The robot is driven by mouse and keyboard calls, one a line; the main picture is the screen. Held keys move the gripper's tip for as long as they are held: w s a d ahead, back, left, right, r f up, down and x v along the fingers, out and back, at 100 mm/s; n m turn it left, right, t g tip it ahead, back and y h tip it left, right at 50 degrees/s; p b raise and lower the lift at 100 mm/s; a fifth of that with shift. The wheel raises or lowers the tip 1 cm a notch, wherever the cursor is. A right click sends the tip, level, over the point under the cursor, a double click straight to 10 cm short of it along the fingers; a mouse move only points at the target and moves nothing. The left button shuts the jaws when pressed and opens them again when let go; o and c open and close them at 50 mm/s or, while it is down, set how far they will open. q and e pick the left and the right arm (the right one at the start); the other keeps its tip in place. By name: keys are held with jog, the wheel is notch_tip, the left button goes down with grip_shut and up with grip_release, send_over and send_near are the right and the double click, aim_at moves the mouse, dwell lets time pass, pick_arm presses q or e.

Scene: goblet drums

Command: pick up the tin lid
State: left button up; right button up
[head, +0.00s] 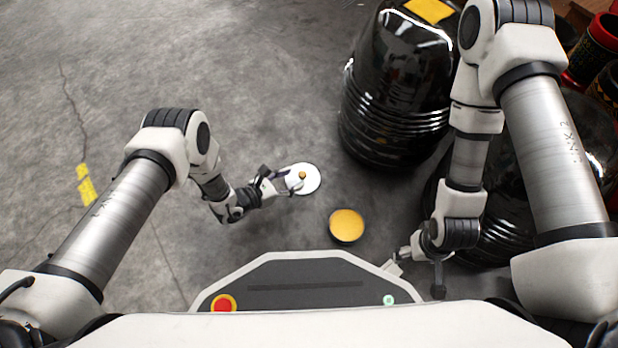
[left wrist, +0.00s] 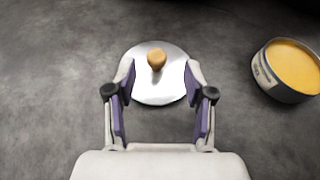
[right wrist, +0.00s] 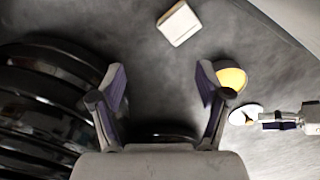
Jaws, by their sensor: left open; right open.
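The tin lid (head: 306,180) is a round, pale metal disc with a small wooden knob. It lies on the grey concrete floor. In the left wrist view the lid (left wrist: 158,90) is ahead of my open left gripper (left wrist: 160,92), with the knob between the fingertips and no visible contact. In the head view my left gripper (head: 278,184) reaches the lid's left edge. My right gripper (right wrist: 158,90) is open and empty; the lid (right wrist: 245,114) shows beyond it at the right of the right wrist view.
A round tin with a yellow top (head: 346,226) stands right of the lid. A large glossy black drum (head: 395,100) stands behind it, with another black drum beside my right arm. A pale square block (right wrist: 179,23) lies on the floor. Floor to the left is clear.

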aim_at(302, 174)
pick_arm(q)
jog(key=b+x, duration=0.4)
jog(key=x, duration=0.1)
jog(key=shift+w+a+f, duration=0.1)
jog(key=shift+a+f, duration=0.1)
jog(key=shift+f, duration=0.2)
jog(key=shift+w+d, duration=0.15)
jog(key=shift+d, duration=0.1)
jog(key=shift+r, duration=0.25)
grip_shut()
pick_arm(e)
jog(key=f, duration=0.1)
jog(key=w+f, duration=0.1)
jog(key=f, duration=0.3)
jog(key=shift+w+f, duration=0.1)
jog(key=shift+w, duration=0.15)
pick_arm(q)
jog(key=shift+a, duration=0.1)
